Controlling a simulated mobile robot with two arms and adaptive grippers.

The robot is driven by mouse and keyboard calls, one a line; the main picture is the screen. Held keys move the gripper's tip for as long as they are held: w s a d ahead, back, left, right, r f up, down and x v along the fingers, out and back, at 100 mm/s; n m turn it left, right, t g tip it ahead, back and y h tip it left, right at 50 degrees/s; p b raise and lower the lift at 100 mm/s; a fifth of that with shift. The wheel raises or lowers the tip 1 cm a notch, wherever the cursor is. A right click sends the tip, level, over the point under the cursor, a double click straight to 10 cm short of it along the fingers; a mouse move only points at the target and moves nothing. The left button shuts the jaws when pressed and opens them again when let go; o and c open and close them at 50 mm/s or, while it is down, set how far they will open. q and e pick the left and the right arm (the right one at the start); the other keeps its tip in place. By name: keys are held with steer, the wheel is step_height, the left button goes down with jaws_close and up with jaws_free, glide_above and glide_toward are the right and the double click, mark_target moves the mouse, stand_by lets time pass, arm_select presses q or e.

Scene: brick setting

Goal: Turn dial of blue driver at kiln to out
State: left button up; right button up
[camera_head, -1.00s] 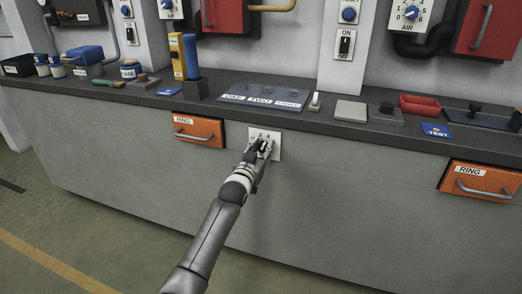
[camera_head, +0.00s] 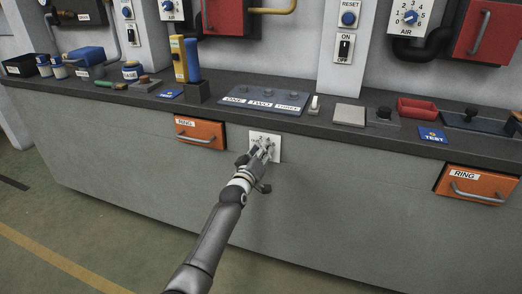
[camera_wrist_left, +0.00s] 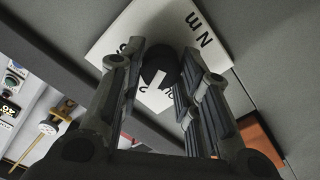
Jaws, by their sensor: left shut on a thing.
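My left gripper (camera_head: 262,151) reaches a white dial plate (camera_head: 275,139) on the front of the grey counter. In the left wrist view its two fingers (camera_wrist_left: 160,82) are shut on a round black knob (camera_wrist_left: 159,62) with a white pointer mark, in front of the numbered plate (camera_wrist_left: 125,35). Some of the plate's marks are hidden by the fingers and knob. No label reading "out" or "kiln" is readable. My right gripper is not in view.
Orange drawers labelled RING (camera_head: 200,133) (camera_head: 478,184) flank the dial plate. Above are a panel labelled ONE, TWO, THREE (camera_head: 264,97), a red tray (camera_head: 417,108) and an AIR dial (camera_head: 410,17). The floor before the counter is clear.

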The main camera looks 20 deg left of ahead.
arm_select(q)
steer(key=n, duration=0.7)
steer(key=shift+f+n, duration=0.1)
steer(key=shift+n, duration=0.2)
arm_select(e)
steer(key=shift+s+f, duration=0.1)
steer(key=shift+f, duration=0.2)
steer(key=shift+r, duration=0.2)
arm_select(q)
steer(key=o, duration=1)
steer(key=shift+a, duration=0.1)
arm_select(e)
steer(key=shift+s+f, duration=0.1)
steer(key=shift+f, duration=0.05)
